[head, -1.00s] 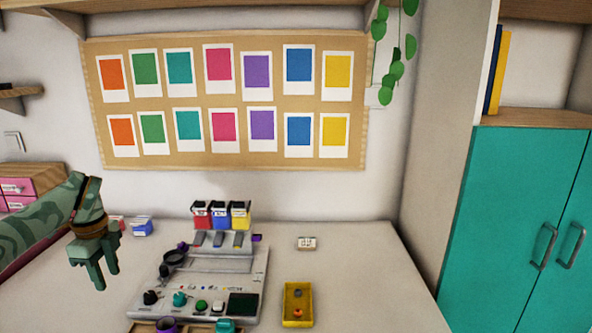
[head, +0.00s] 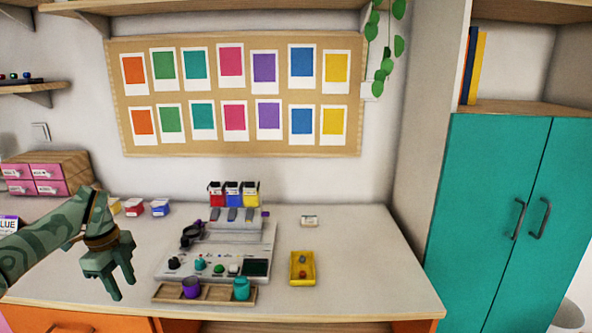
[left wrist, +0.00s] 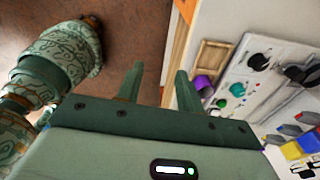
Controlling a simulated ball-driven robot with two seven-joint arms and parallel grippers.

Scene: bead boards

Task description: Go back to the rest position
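My left gripper (head: 122,280) is a patterned green gripper at the left of the head view, in front of the white table (head: 375,275). Its two fingers point down and stand apart. In the left wrist view its fingers (left wrist: 153,85) also stand apart with nothing between them, and the brown floor shows past them. It touches nothing that I can see. My right gripper is in neither current view.
A grey machine (head: 205,265) stands mid-table, with a wooden tray (head: 215,294) holding a purple and a teal cup before it. A yellow tray (head: 303,281) lies to the right. Small boxes (head: 160,208) and pink drawers (head: 48,172) are at the left. The table's right side is clear.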

